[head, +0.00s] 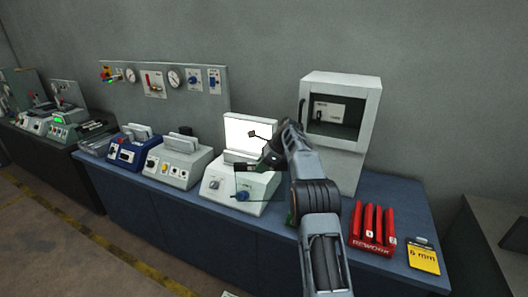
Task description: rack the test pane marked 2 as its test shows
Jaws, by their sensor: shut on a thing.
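My gripper (262,163) is over the white test device with a brightly lit upright panel (238,130), at the middle of the bench. It is shut on what looks like a clear pane (260,188), seen only as a faint thin outline in front of the device. No mark on the pane can be read. A small dark square with a thin line shows against the lit panel. A red slotted rack (372,246), its front label seemingly reading REWORK, stands right of my arm. My arm hides part of the bench between the device and rack.
A white cabinet with a dark window (341,112) stands behind my arm. A yellow card reading 6 mm (425,258) lies at the right end. Blue (132,152) and cream (176,162) devices stand to the left. A grey gauge panel (165,85) stands behind them.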

